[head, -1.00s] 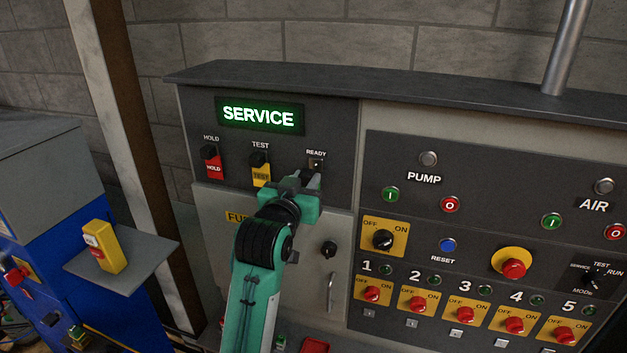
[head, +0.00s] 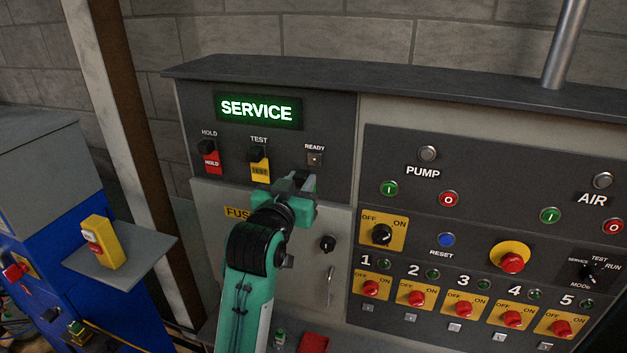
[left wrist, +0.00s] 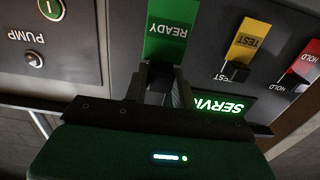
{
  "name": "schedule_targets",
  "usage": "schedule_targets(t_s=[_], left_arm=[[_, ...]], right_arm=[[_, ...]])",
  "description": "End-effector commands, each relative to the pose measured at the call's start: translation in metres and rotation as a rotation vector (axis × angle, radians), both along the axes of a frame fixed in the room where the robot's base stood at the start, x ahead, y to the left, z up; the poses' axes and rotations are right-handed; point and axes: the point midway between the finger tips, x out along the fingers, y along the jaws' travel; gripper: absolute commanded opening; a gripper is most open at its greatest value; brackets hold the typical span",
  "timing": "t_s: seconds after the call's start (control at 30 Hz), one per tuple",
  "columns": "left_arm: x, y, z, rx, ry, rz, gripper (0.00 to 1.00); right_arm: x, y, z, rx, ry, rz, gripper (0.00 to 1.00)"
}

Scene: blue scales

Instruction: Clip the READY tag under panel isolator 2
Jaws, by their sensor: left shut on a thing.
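My left gripper (head: 300,184) is in front of the upper cabinet, just below the READY hook (head: 314,159). It is shut on the green READY tag (left wrist: 168,28), which shows in the left wrist view beyond the fingers. In the head view the gripper and arm hide the tag. The READY hook carries no tag. Panel isolator 2 (head: 417,298) is a red knob on a yellow plate, lower right of my gripper. A small pale clip (head: 411,318) sits under it. My right gripper is not in view.
A red HOLD tag (head: 212,163) and a yellow TEST tag (head: 259,171) hang left of the READY hook. Other isolators flank number 2, with an emergency stop (head: 512,262) above right. A grey shelf (head: 150,255) juts out at left.

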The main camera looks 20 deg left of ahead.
Motion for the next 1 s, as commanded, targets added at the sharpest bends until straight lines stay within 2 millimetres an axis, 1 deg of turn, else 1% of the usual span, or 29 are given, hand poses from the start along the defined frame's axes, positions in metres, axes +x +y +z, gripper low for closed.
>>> schedule_targets(t_s=[0.03,0.07,0.17,0.2,0.27,0.3,0.37,0.4,0.47,0.5,0.57,0.6,0.7,0.8,0.9,1.0], left_arm=[[-0.001,0.0,-0.012,0.0,0.005,0.001,0.0],[-0.003,0.001,-0.019,-0.001,0.007,0.001,0.0],[-0.009,0.002,-0.054,-0.002,0.01,0.003,0.0],[-0.013,0.003,-0.072,-0.003,0.011,0.004,0.0],[-0.021,0.004,-0.101,-0.003,0.013,0.006,0.0],[-0.027,0.005,-0.121,-0.004,0.013,0.007,0.0],[-0.038,0.006,-0.149,-0.005,0.012,0.009,0.0],[-0.045,0.007,-0.168,-0.005,0.012,0.011,0.0],[-0.057,0.009,-0.194,-0.005,0.012,0.014,0.0],[-0.065,0.01,-0.212,-0.005,0.011,0.015,0.0],[-0.078,0.011,-0.237,-0.005,0.012,0.018,0.0],[-0.088,0.012,-0.254,-0.005,0.011,0.02,0.0],[-0.111,0.015,-0.29,-0.004,0.01,0.024,0.0],[-0.133,0.017,-0.319,-0.002,0.009,0.028,0.0],[-0.15,0.018,-0.338,-0.001,0.007,0.031,0.0],[-0.161,0.019,-0.348,0.0,0.004,0.033,0.0]], right_arm=[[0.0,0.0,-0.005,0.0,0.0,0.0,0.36],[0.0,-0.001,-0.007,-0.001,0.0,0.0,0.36],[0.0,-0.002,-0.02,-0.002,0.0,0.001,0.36],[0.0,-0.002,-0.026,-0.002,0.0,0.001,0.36],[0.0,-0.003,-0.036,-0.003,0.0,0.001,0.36],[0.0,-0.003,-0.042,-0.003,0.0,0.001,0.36],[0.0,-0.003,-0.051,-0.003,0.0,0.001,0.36],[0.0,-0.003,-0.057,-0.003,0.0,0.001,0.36],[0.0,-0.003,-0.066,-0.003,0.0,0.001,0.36],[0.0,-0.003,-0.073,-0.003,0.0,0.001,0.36],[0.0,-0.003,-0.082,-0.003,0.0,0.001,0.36],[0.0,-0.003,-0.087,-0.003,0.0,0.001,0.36],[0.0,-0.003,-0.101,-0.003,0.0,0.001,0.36],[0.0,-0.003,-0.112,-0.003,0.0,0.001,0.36],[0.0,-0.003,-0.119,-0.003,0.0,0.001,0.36],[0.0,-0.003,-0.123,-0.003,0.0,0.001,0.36]])
